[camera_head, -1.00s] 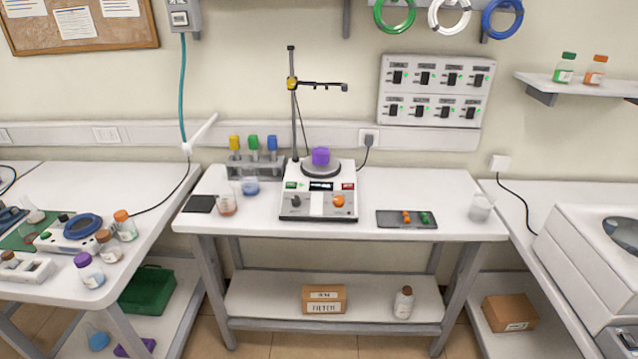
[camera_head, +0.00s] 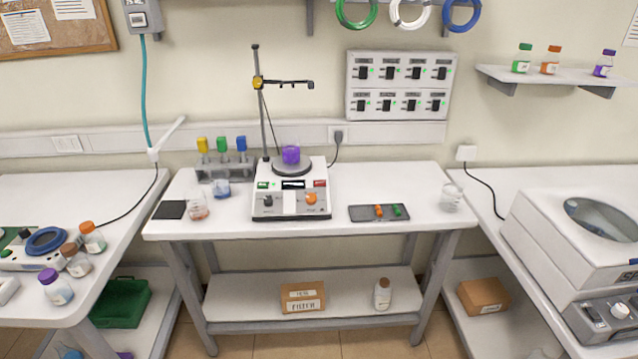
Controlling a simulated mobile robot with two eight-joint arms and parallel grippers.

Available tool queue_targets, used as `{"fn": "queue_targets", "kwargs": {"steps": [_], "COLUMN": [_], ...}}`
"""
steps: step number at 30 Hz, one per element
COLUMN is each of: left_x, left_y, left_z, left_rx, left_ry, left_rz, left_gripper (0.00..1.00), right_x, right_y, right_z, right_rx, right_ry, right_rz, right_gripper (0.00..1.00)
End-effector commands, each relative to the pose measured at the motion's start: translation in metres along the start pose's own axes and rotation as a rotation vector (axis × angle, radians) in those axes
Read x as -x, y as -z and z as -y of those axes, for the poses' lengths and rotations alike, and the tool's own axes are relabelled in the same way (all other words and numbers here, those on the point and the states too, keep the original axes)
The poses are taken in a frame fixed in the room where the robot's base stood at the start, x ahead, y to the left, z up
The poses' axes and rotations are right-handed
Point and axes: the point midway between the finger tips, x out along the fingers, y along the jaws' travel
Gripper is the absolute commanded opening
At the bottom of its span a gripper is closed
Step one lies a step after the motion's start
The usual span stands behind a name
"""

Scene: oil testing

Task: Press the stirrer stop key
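The stirrer (camera_head: 292,205) stands on the middle table in the head view, with its control panel facing me. Its front carries a green key (camera_head: 263,185) at the left, a dark display in the middle and a red key (camera_head: 319,183) at the right. The key labels are too small to read. A dark knob and an orange knob (camera_head: 311,198) sit below. A vessel with purple liquid (camera_head: 290,154) stands on the round plate on top. A stand rod (camera_head: 262,100) with a clamp rises behind it. Neither gripper is in view.
The middle table (camera_head: 370,188) also holds a tube rack (camera_head: 212,172), small beakers, a black pad (camera_head: 170,210) and a dark tray (camera_head: 379,213). A left bench carries bottles; a white machine (camera_head: 575,240) stands at the right. The tabletop right of the stirrer is partly clear.

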Motion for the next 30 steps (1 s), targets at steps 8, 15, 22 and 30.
{"fn": "queue_targets", "kwargs": {"steps": [8, 15, 22, 30], "left_x": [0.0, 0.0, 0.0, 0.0], "left_y": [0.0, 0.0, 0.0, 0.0], "left_z": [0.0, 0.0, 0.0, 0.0], "left_rx": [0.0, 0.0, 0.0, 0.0], "left_ry": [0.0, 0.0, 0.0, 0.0], "left_rz": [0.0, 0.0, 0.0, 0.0], "left_gripper": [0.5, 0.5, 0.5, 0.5], "right_x": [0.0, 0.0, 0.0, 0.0], "right_y": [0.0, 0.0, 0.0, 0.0], "right_z": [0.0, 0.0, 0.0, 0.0], "right_rx": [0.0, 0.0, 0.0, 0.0], "right_ry": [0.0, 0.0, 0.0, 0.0], "right_rz": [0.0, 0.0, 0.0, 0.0], "right_gripper": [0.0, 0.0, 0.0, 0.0]}}
